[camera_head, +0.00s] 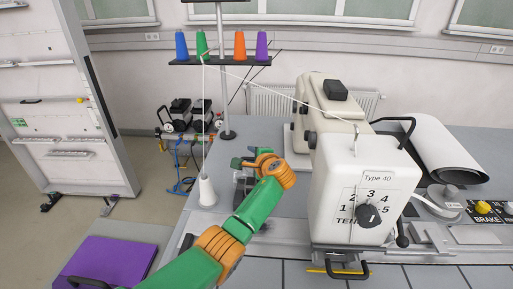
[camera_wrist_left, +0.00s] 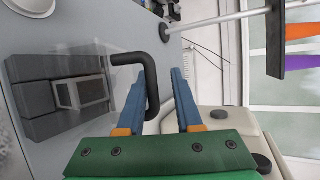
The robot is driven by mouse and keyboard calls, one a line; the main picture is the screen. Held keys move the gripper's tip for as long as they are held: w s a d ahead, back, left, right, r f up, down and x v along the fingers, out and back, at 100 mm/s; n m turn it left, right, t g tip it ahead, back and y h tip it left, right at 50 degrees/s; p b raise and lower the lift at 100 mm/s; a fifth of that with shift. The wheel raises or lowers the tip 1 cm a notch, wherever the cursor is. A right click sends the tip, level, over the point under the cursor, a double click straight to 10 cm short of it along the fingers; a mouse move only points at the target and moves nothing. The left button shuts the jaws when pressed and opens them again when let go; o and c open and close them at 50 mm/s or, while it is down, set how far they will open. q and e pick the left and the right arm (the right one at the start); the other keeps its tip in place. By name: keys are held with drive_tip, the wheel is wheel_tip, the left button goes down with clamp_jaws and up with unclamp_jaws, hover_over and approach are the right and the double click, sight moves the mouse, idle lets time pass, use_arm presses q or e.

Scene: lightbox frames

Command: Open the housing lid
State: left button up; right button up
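A bent black handle (camera_wrist_left: 151,82) shows in the left wrist view, by what looks like a clear lid (camera_wrist_left: 105,62) over grey blocks (camera_wrist_left: 35,98). Where the handle joins is hard to tell. My left gripper (camera_wrist_left: 168,75) has two blue fingers set apart. The handle's long part lies close to the left finger, with a clear gap to the right finger. Whether it touches is unclear. In the head view my left gripper (camera_head: 242,172) is over the table, left of the cream sewing machine (camera_head: 345,190); its fingers are small and partly hidden there. My right gripper is not in view.
A thread stand with coloured cones (camera_head: 239,46) rises behind, and a white cone (camera_head: 207,192) stands left of my arm. The machine's white head with a dial (camera_head: 368,215) stands to the right. A purple box (camera_head: 105,262) is at lower left.

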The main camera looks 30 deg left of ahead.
use_arm(q)
drive_tip(key=shift+s+d+r+p, duration=0.35)
drive_tip(key=shift+d+r+p, duration=0.35)
drive_tip(key=shift+p, duration=0.5)
drive_tip(key=shift+s+d+r+p, duration=0.3)
drive_tip(key=shift+r+p, duration=0.1)
drive_tip(key=shift+p, duration=0.05)
drive_tip(key=shift+s+d+r, duration=0.25)
drive_tip(key=shift+s+d, duration=0.05)
drive_tip(key=shift+d, duration=0.1)
drive_tip(key=shift+s+d+r, duration=0.2)
drive_tip(key=shift+s+d, duration=0.15)
drive_tip(key=shift+d, duration=0.1)
drive_tip(key=shift+a+f, duration=0.1)
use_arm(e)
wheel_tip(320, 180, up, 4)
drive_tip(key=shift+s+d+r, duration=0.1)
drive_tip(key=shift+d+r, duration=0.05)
